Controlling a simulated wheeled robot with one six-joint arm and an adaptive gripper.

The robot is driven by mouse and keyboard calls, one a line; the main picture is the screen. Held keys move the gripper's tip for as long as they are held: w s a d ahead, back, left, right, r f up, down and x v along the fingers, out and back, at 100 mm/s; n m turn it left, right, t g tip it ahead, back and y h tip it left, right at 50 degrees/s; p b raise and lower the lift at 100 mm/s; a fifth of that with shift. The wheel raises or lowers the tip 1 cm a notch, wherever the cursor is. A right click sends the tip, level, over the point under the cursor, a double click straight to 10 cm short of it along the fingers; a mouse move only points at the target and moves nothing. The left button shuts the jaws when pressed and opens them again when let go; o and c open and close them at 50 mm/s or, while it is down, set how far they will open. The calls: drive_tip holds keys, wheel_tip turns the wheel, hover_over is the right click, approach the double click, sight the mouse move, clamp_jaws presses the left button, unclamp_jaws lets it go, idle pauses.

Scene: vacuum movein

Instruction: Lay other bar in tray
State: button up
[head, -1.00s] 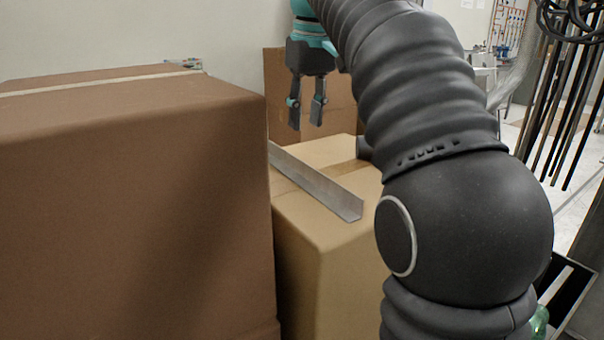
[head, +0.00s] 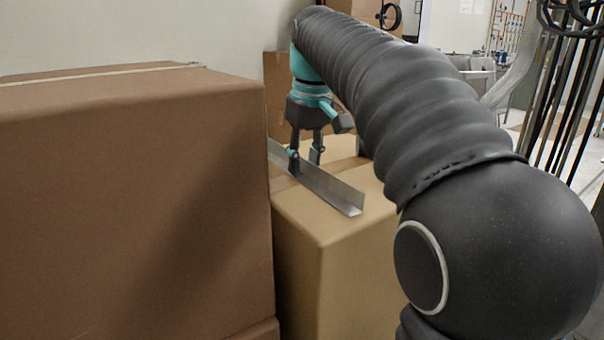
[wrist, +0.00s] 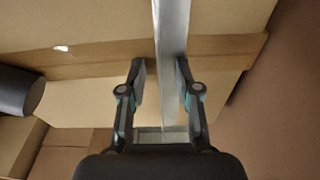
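The bar (head: 330,187) is a grey metal angle bar lying on top of a tan cardboard box (head: 300,212). In the wrist view the bar (wrist: 172,40) runs lengthwise between the two fingers. My gripper (head: 305,168) points down at the bar, with one finger in front of it and one behind. In the wrist view my gripper (wrist: 163,85) is open, with a gap on each side of the bar. The bar's far end is hidden behind the large brown box. I cannot make out a tray.
A large brown cardboard box (head: 140,200) stands close on the left, taller than the tan box. Another brown box (head: 277,95) stands behind my gripper by the wall. Dark upright rods (head: 560,100) stand at the right.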

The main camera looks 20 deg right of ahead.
drive_tip(key=shift+c, duration=0.2)
clamp_jaws()
drive_tip(key=shift+r, duration=0.15)
drive_tip(key=shift+r, duration=0.5)
wheel_tip(320, 180, up, 3)
drive_tip(key=shift+f+p, duration=0.1)
drive_tip(key=shift+p, duration=0.6)
drive_tip(key=s+d+r, duration=0.2)
drive_tip(key=d+r, duration=0.1)
drive_tip(key=d, duration=0.2)
drive_tip(key=s+d+r+p, duration=0.1)
drive_tip(key=s+d+r, duration=0.2)
drive_tip(key=d+r, duration=0.1)
drive_tip(key=shift+d, duration=0.8)
